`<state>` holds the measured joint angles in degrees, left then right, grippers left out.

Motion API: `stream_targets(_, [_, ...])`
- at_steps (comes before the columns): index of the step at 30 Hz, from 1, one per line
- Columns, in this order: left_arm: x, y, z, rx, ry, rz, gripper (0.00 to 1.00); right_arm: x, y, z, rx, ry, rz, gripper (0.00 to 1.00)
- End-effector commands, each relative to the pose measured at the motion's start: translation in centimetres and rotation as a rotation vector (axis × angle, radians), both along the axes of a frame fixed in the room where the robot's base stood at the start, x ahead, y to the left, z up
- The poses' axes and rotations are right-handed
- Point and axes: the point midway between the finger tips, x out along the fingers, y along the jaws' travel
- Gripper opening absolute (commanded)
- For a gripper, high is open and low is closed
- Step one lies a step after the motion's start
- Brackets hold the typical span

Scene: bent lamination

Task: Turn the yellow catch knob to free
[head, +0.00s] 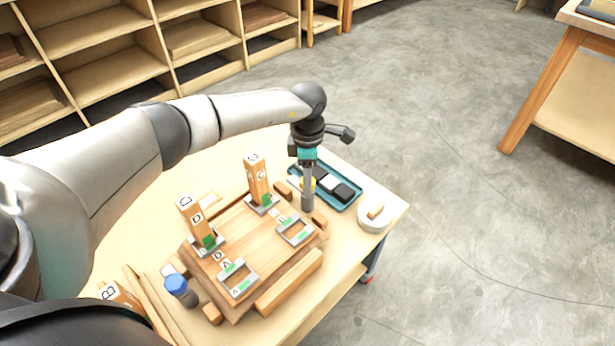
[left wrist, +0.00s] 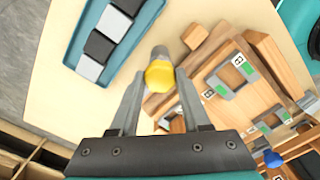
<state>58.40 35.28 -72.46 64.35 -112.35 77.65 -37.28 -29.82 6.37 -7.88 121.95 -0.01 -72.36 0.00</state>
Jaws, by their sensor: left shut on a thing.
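The yellow catch knob (left wrist: 159,75) sits between my left fingertips in the left wrist view, with a short grey end beyond it. My left gripper (head: 308,204) points down at the far corner of the wooden board (head: 247,235). In the left wrist view my left gripper (left wrist: 160,80) is shut on the knob, one finger on each side. I cannot read which way the knob is turned. My right gripper is not in view.
A blue tray (head: 352,206) with black and white blocks lies close behind the gripper. Upright lettered wooden posts (head: 257,180) stand on the board. A round white dish (head: 373,222) is at the right table corner.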

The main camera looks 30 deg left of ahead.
Motion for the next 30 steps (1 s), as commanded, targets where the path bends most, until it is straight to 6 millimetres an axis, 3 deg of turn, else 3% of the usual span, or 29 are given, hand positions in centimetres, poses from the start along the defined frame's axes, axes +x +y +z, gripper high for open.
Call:
stream_targets(11, [0.08, -0.04, 0.09, 0.000, -0.002, -0.007, 0.00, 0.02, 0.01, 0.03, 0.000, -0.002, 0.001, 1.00])
stream_targets(12, [0.08, -0.04, 0.09, 0.000, -0.002, -0.008, 0.50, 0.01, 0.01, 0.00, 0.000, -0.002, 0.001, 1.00])
stream_targets(19, [0.04, -0.04, 0.05, 0.000, -0.001, -0.006, 0.76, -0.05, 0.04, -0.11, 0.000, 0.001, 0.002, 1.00])
stream_targets(30, [0.02, -0.01, 0.47, 0.000, -0.001, -0.005, 0.77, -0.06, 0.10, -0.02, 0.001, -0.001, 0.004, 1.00])
